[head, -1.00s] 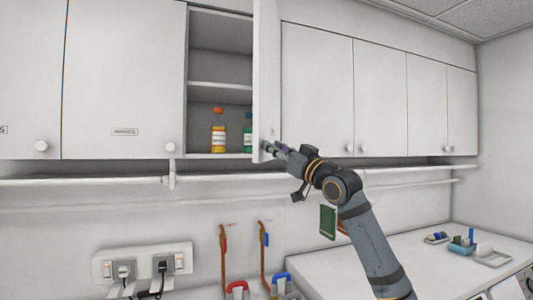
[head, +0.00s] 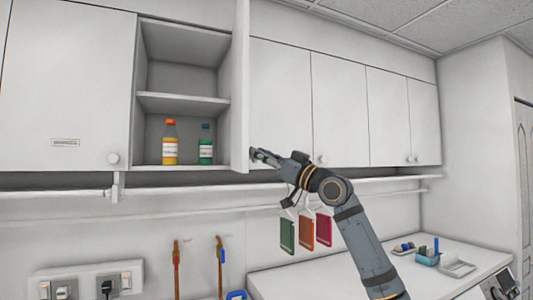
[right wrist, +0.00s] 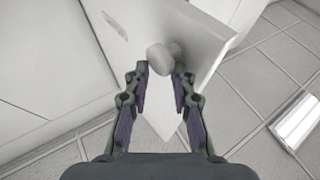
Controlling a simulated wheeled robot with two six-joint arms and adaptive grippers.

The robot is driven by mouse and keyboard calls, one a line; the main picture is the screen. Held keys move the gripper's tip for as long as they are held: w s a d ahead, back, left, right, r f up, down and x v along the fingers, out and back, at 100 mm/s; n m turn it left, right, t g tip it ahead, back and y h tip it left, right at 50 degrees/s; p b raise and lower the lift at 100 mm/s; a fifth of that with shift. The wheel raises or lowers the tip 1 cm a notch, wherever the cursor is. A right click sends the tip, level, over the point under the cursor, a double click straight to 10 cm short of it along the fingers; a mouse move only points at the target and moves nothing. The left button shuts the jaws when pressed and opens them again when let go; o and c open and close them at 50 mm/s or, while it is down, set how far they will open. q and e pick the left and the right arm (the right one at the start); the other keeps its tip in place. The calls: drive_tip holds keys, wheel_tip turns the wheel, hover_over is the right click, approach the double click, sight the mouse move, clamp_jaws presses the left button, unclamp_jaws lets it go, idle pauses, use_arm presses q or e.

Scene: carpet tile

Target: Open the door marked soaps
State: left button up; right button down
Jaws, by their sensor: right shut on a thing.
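The open white cabinet door (head: 240,85) stands swung out, almost edge-on, at the right side of an open compartment (head: 185,78). My right gripper (head: 260,155) is at the lower part of this door. In the right wrist view, its fingers (right wrist: 160,75) are shut on the round pale knob (right wrist: 163,56), with the door panel (right wrist: 200,45) behind it. A mark on the panel there is too blurred to read, so I cannot tell if it says soaps. My left gripper is out of view.
An orange-capped yellow bottle (head: 169,146) and a green bottle (head: 206,149) stand on the compartment floor. Closed doors flank it on the left (head: 75,75) and right (head: 280,95). A rail (head: 60,195) runs below the cabinets. A counter (head: 350,268) lies lower right.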

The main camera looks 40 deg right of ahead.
drive_tip(key=shift+w+d, duration=0.1)
drive_tip(key=shift+d, duration=0.05)
drive_tip(key=c, duration=1.5)
unclamp_jaws()
drive_tip(key=shift+c, duration=0.2)
drive_tip(key=o, duration=0.5)
drive_tip(key=shift+w+f, duration=0.3)
drive_tip(key=shift+w, duration=0.45)
drive_tip(key=shift+o, duration=0.4)
drive_tip(key=shift+w+a+f, duration=0.15)
drive_tip(key=shift+a, duration=0.15)
drive_tip(key=shift+d, duration=0.2)
